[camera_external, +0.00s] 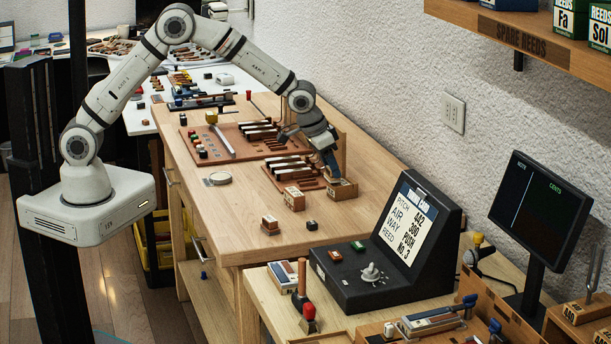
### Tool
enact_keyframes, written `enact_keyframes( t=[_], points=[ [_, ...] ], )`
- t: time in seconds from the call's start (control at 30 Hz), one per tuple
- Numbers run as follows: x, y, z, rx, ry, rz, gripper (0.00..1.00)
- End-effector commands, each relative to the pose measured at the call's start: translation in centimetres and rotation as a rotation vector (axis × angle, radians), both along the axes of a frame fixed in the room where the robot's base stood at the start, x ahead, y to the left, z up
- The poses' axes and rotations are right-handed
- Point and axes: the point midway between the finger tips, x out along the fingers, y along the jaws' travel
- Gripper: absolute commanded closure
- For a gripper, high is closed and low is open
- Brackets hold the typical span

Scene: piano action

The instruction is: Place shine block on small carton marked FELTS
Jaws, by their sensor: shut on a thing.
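My gripper (330,168) points down at the right side of the wooden workbench, near the wall. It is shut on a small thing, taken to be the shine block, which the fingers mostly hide. A small tan carton (342,189) stands directly below the fingertips. I cannot tell whether the held block touches it. Another small tan carton (294,199) stands to its left, nearer the front. Any lettering on the cartons is too small to read, so I cannot tell which is marked FELTS.
Boards with dark slotted parts (290,168) lie just left of my gripper. A small brown-and-tan block (270,222) and a dark block (312,225) sit toward the bench front. A black tuner console (385,250) stands in front. The bench's left front is mostly clear.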

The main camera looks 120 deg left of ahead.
Motion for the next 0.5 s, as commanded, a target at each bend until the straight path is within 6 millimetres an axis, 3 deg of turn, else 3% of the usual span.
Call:
enact_keyframes(
  t=[0.3,0.5],
  points=[
    [0.1,0.1,6.3,0.003,-0.006,-0.001,0.81],
    [0.9,0.9,8.5,0.003,-0.003,0.001,0.81]
  ],
)
